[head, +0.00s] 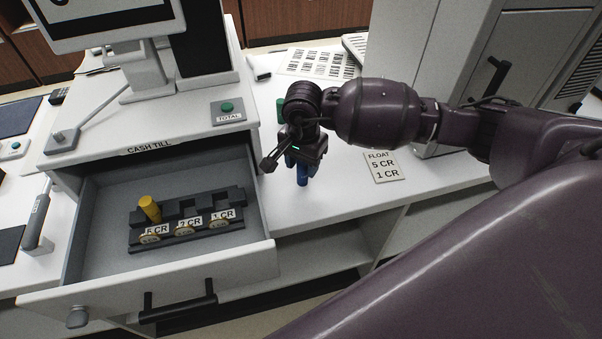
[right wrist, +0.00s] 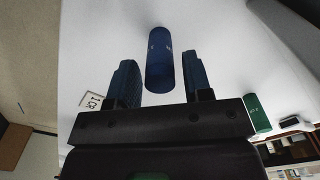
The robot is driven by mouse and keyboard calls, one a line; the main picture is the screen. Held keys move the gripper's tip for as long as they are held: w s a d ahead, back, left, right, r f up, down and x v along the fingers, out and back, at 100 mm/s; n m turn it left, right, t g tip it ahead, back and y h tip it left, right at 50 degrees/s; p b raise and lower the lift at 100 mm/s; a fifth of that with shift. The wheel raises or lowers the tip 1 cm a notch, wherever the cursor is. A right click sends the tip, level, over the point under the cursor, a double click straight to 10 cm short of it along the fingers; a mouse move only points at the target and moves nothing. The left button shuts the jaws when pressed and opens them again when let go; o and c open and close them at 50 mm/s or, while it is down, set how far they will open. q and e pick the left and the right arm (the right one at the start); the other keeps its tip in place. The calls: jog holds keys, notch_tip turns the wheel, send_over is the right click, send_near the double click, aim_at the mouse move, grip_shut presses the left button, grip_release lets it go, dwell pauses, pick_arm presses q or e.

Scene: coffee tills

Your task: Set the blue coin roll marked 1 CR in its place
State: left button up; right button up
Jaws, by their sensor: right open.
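The blue coin roll (head: 302,175) stands upright on the white counter, right of the open till drawer. In the right wrist view the blue roll (right wrist: 160,62) is between my two fingers, with a gap on each side. My right gripper (head: 303,160) is open, pointing down over the roll. The dark coin rack (head: 190,238) lies in the drawer, with slots labelled 5 CR, 2 CR and 1 CR. The 1 CR slot (head: 222,205) at the rack's right end looks empty. A yellow roll (head: 150,209) leans in the 5 CR slot. My left gripper is out of view.
A green roll (right wrist: 257,113) stands on the counter behind my right gripper. The drawer's right wall (head: 249,200) lies between the roll and the rack. A TOTAL button box (head: 227,112) sits on the till.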

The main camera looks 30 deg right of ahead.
jog(key=shift+c, duration=0.7)
jog(key=c, duration=0.6)
jog(key=shift+r+p, duration=1.25)
jog(key=shift+r, duration=1.65)
jog(key=shift+c, duration=0.2)
jog(key=shift+f, duration=0.1)
